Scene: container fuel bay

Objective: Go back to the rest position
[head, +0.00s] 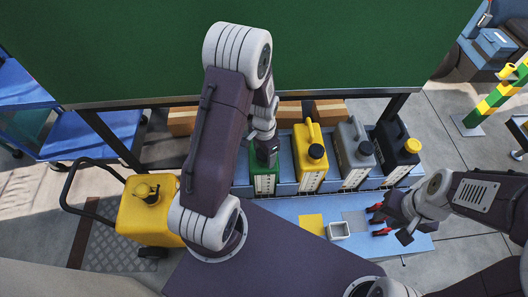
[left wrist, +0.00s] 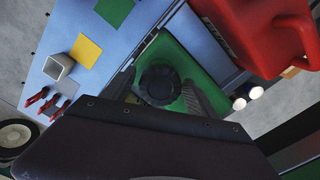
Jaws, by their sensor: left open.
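My left arm rises in the middle of the head view and bends down, with its left gripper (head: 266,160) at the top of the green can (head: 264,180). In the left wrist view the open fingers of the left gripper (left wrist: 163,95) stand on either side of the black cap of the green can (left wrist: 175,48). I cannot tell whether they touch it. My right gripper (head: 392,217) is over the right part of the blue bench, apart from the cans; its finger gap is unclear.
Yellow (head: 312,168), grey (head: 352,160) and dark (head: 392,158) cans stand right of the green one. A red can (left wrist: 265,35) shows in the left wrist view. A yellow wheeled tank (head: 145,222) stands left.

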